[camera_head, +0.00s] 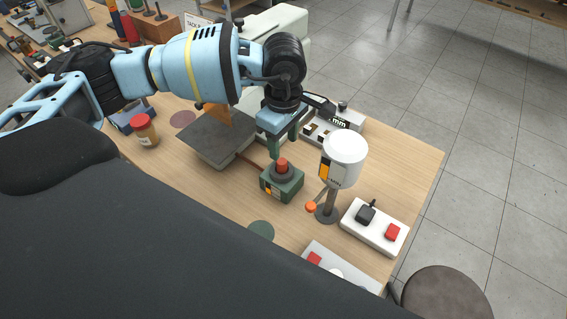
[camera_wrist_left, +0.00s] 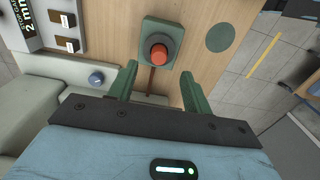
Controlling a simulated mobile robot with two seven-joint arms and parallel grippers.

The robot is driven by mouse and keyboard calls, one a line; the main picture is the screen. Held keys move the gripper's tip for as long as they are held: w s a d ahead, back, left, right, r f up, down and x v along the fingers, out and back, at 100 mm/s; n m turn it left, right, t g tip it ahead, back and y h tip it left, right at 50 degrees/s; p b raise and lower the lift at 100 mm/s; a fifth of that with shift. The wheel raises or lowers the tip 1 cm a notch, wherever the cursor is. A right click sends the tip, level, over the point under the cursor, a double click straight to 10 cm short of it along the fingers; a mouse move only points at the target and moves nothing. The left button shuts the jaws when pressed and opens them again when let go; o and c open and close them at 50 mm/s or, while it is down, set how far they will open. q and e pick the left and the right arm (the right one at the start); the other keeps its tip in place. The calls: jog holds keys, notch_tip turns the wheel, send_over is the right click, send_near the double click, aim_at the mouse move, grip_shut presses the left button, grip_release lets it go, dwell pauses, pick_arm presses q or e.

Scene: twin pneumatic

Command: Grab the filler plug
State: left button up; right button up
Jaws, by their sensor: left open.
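A red-orange round plug (camera_head: 282,165), which looks like the filler plug, stands upright on a green block (camera_head: 284,185) on the wooden table. In the left wrist view the plug (camera_wrist_left: 158,54) appears just beyond the fingertips, roughly centred between them. My left gripper (camera_head: 284,146) points down above the plug, with its green fingers apart and nothing between them. The fingers also show in the left wrist view (camera_wrist_left: 158,75), apart from the plug. My right gripper is not in view.
A white cylinder on a post (camera_head: 344,148) stands right of the block. A white box with black and red controls (camera_head: 375,226) lies farther right. A grey plate (camera_head: 205,138) is to the left, and a red-lidded jar (camera_head: 145,131) beyond it. A green disc (camera_head: 261,231) lies in front.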

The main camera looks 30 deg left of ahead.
aim_at(282, 161)
pick_arm(q)
notch_tip(282, 161, down, 2)
jog(key=shift+w+f, duration=0.15)
jog(key=shift+f, duration=0.05)
jog(key=shift+a+f, duration=0.1)
jog(key=shift+f, duration=0.15)
jog(key=shift+a+f, duration=0.2)
jog(key=shift+f, duration=2.15)
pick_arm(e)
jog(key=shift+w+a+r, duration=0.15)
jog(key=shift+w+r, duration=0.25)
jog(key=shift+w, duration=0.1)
pick_arm(q)
jog(key=shift+c, duration=0.4)
jog(key=c, duration=1)
